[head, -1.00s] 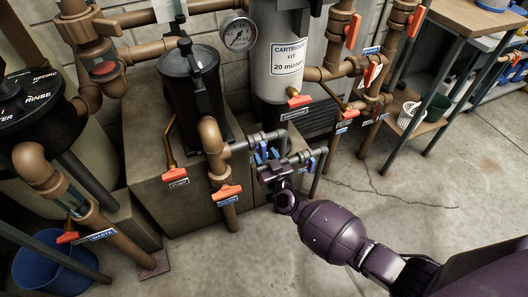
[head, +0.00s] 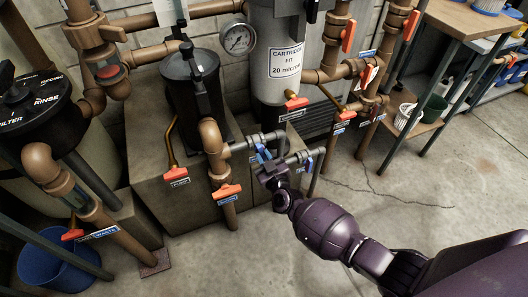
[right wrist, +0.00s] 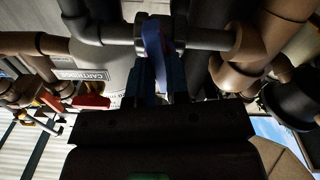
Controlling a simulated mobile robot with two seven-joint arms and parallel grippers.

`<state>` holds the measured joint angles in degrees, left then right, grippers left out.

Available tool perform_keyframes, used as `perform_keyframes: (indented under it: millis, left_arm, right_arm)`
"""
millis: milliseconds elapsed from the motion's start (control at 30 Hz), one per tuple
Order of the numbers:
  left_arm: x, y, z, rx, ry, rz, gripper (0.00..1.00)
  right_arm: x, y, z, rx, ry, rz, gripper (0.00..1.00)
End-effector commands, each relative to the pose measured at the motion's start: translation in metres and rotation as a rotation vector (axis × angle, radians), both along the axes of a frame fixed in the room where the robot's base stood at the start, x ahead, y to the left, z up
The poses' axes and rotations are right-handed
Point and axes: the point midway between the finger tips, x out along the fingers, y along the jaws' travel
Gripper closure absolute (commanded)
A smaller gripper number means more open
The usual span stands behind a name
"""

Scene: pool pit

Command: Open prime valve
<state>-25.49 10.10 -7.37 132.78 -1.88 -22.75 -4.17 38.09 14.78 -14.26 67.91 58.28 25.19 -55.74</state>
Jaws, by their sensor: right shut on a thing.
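Two grey pipes run out to the right of a brown pipe in the head view, each with a blue-handled valve. The left blue handle (head: 262,152) is right above my right gripper (head: 268,171). The other blue handle (head: 308,164) hangs a little to the right. In the right wrist view, my dark fingers (right wrist: 160,82) are shut on a blue handle (right wrist: 154,42) below a grey pipe (right wrist: 205,38). I cannot read which valve is labelled prime. My left gripper is not in view.
A black lidded pot (head: 192,85) and a cartridge filter (head: 278,50) stand behind the pipes. Orange-handled valves surround them, one (head: 226,193) close to the left of my gripper. The floor (head: 400,180) on the right is clear up to a wooden table (head: 475,18).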

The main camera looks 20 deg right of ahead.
Motion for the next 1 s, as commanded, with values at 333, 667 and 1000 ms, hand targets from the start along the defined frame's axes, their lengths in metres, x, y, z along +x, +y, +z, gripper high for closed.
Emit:
perform_keyframes:
  millis: [333,667,1000]
  left_arm:
    - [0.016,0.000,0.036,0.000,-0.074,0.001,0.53]
    - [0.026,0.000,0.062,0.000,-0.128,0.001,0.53]
    - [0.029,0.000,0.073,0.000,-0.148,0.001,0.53]
  right_arm:
    - [0.002,0.001,0.006,-0.359,-0.017,-0.002,1.00]
    - [0.001,0.001,0.004,-0.830,-0.030,-0.002,1.00]
    - [0.000,0.000,0.000,-1.301,-0.044,-0.001,1.00]
